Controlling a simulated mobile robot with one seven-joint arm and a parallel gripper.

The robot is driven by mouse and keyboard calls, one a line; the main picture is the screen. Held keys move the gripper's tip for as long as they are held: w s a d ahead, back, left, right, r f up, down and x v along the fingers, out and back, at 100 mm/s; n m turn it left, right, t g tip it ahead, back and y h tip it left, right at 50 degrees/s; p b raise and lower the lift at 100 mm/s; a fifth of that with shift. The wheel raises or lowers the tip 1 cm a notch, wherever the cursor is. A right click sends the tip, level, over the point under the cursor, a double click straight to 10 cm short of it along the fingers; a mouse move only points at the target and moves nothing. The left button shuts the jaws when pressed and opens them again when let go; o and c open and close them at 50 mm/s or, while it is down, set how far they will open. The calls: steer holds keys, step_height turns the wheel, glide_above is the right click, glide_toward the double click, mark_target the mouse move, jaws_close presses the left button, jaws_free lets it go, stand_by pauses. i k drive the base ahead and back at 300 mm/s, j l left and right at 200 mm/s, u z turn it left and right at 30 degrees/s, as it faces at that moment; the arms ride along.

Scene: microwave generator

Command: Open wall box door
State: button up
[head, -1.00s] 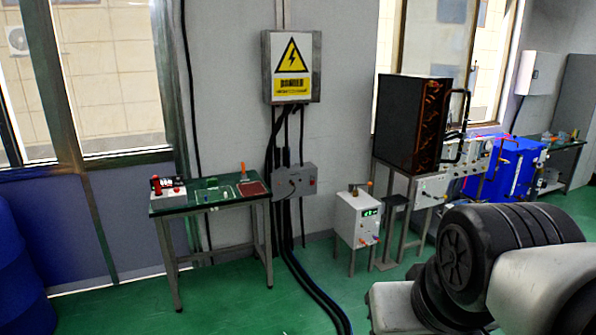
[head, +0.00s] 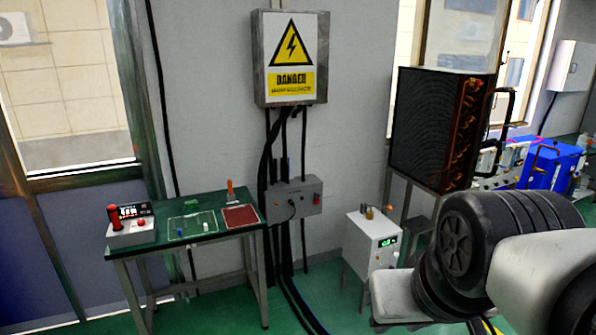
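The grey wall box (head: 262,70) hangs on the wall, upper middle of the head view. Its door is shut and bears a yellow and white DANGER sign (head: 291,56) with a lightning triangle. No handle can be made out on it. Black cables run down from its underside. Part of my arm (head: 480,250) shows at the lower right, well apart from the box. My gripper is not in view.
A green-topped table (head: 190,225) with a red-handled device (head: 128,226) stands below left of the box. A smaller grey box (head: 295,197) is on the wall below. A white unit (head: 370,240) and a dark radiator-like unit (head: 440,125) stand to the right. Cables cross the floor.

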mark_target(294, 43)
steer(key=i, duration=1.65)
steer(key=i+z, duration=0.15)
steer(key=i, duration=0.4)
steer(key=i+j+z, duration=0.1)
steer(key=i, duration=0.4)
steer(key=i+j+z, duration=0.15)
steer(key=i, duration=0.4)
